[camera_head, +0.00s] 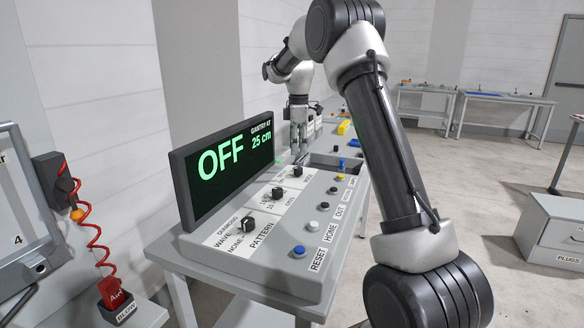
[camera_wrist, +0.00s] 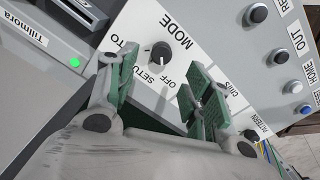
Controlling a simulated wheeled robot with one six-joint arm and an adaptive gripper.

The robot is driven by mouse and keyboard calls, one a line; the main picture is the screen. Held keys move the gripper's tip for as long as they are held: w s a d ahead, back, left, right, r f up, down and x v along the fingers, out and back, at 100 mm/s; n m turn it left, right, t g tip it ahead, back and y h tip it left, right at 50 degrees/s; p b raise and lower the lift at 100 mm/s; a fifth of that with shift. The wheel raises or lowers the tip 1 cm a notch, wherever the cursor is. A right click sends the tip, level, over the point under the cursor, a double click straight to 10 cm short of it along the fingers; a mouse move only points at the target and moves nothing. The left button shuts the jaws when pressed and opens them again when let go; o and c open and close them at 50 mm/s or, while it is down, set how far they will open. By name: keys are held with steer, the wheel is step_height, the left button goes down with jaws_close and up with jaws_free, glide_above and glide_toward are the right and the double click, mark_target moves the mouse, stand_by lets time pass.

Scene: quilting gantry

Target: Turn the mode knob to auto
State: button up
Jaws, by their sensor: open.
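The mode knob (camera_wrist: 160,53) is a small black round knob with a pale pointer mark. It sits on a white label plate with MODE, OFF, SETUP and a partly hidden word ending in TO. In the head view the knob (camera_head: 297,171) shows small, near the far end of the knob row. The display (camera_head: 222,163) reads OFF and 25 cm. My gripper (camera_wrist: 162,74) is open, with its green-padded fingers apart on either side of the knob in the picture. In the head view my gripper (camera_head: 299,140) points down above the console. Contact with the knob is not visible.
The console (camera_head: 265,280) also carries a pattern knob (camera_head: 248,222), a cm/s knob (camera_head: 277,193) and a row of push buttons, including a blue reset button (camera_head: 299,251). The display stands along the left edge. A green lamp (camera_wrist: 74,63) glows in the wrist view.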

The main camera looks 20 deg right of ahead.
mark_target(298, 168)
steer(key=shift+n, duration=0.4)
steer(key=shift+f, duration=0.25)
step_height(298, 168, down, 7)
steer(key=shift+f, duration=0.1)
steer(key=c, duration=1)
